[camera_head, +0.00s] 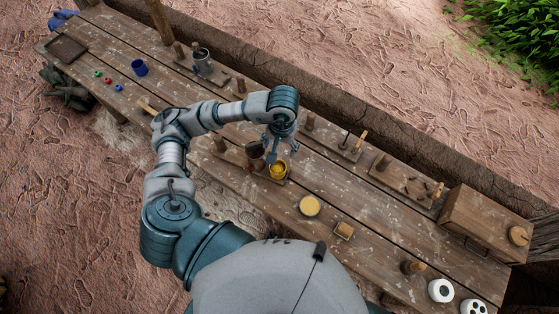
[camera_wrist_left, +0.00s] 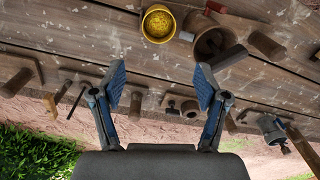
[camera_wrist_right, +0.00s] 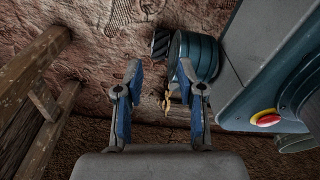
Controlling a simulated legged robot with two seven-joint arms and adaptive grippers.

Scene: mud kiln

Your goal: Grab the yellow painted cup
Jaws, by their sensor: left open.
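The yellow painted cup (camera_head: 278,171) stands upright on the wooden table, right beside a brown clay pot (camera_head: 255,155). In the left wrist view the yellow cup (camera_wrist_left: 158,24) is near the top, and its speckled yellow inside shows. My left gripper (camera_head: 277,150) is above the table, just behind the cup in the head view. Its fingers (camera_wrist_left: 161,88) are wide apart with nothing between them. The cup lies beyond the fingertips, not between them. My right gripper (camera_wrist_right: 165,90) shows only in its own wrist view, open and empty, away from the tabletop.
The brown pot (camera_wrist_left: 213,40), with a tool in it, stands close to the cup. Wooden racks with pegs (camera_head: 330,138) line the back edge. A yellow disc (camera_head: 309,206) lies to the right. A wooden box (camera_head: 485,233) is at the right end, and a blue cup (camera_head: 139,68) at the left.

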